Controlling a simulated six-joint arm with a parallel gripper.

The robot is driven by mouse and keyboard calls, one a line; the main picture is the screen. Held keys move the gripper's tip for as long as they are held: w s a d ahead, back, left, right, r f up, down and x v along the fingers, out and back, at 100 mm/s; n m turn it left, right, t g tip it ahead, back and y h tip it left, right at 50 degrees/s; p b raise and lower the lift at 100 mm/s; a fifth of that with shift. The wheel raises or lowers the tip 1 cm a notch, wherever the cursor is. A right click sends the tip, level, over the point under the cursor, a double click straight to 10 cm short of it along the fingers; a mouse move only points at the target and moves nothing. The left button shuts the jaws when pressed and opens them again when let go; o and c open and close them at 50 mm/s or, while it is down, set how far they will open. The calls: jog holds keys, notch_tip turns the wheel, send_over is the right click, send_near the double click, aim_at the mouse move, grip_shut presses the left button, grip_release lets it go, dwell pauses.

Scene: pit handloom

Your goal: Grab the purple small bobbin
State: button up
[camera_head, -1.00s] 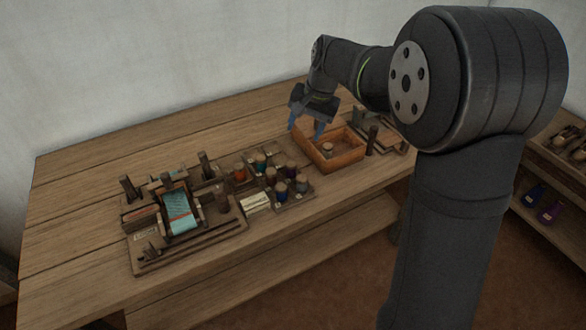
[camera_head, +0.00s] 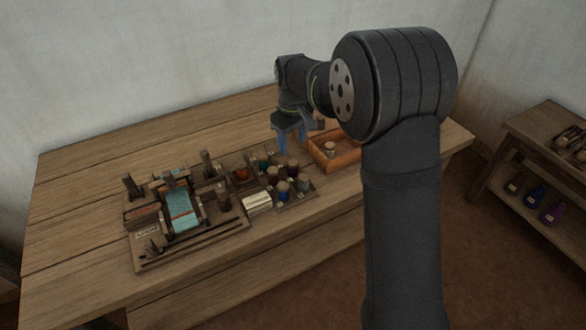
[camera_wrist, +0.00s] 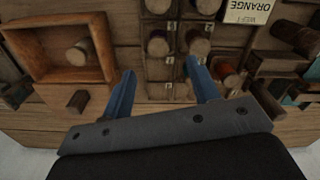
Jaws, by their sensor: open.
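A small bobbin with a dark purplish body and a pale wooden top (camera_head: 293,168) stands in the back row of the bobbin rack, on the side near the wooden box. Its exact colour is hard to tell. My gripper (camera_head: 283,142) hangs above and behind the rack, pointing down. In the wrist view my gripper's (camera_wrist: 161,80) blue fingers are apart with nothing between them. The bobbin that seems to be the same one (camera_wrist: 157,45) stands a little ahead of the gap, mostly showing its top.
Other bobbins (camera_wrist: 199,42) stand close beside it, including a blue one (camera_head: 283,190) and a red-orange one (camera_wrist: 226,71). An open wooden box (camera_head: 338,159) holding one bobbin (camera_wrist: 78,52) is alongside. The small loom (camera_head: 181,211) stands on the table's left.

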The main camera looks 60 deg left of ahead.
aim_at(294, 162)
jog(key=f, duration=0.9)
jog(key=shift+w+f, duration=0.2)
jog(key=shift+f, duration=0.1)
jog(key=c, duration=1)
jog(key=shift+r, duration=0.1)
